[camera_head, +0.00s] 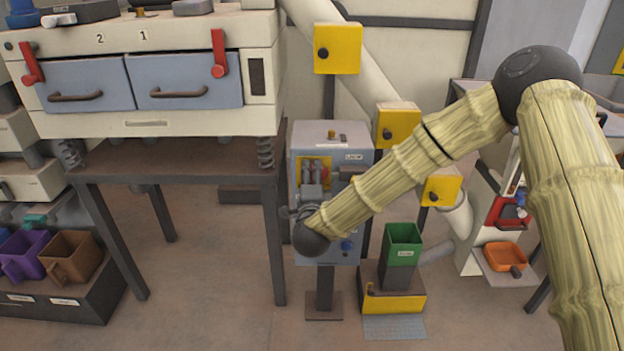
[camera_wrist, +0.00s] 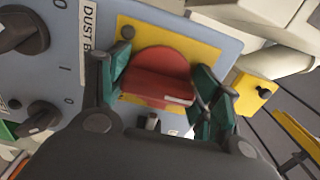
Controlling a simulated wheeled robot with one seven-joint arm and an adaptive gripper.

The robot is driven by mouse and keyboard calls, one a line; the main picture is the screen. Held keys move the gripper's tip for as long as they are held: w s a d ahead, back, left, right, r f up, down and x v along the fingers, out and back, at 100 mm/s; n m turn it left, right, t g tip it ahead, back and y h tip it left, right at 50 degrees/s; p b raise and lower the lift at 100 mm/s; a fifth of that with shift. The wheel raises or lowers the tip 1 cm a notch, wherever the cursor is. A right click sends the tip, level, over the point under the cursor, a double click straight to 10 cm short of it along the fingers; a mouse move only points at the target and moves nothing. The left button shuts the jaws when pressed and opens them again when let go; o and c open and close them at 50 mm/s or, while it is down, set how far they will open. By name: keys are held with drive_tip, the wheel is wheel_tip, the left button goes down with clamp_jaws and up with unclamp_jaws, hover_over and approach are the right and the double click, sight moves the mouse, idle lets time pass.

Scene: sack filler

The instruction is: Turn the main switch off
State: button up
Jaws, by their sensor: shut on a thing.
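The main switch is a red rotary handle (camera_wrist: 158,85) on a yellow plate (camera_wrist: 195,55), set in the blue-grey control box. In the wrist view my gripper (camera_wrist: 165,92) has its green-padded fingers on both sides of the red handle and is shut on it. A white mark on the handle points to the right in that view. In the head view the control box (camera_head: 340,130) stands on a post, and my gripper (camera_head: 313,195) is in front of its yellow plate (camera_head: 326,172), hiding most of the switch.
Beside the switch are black knobs (camera_wrist: 22,32) and a label reading "DUST" with further letters hidden. A bench with two blue drawers (camera_head: 185,82) stands left of the box. Yellow boxes (camera_head: 337,48) and a green bin (camera_head: 403,245) stand right of it.

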drive_tip(key=o, duration=1)
drive_tip(key=s, duration=1.2)
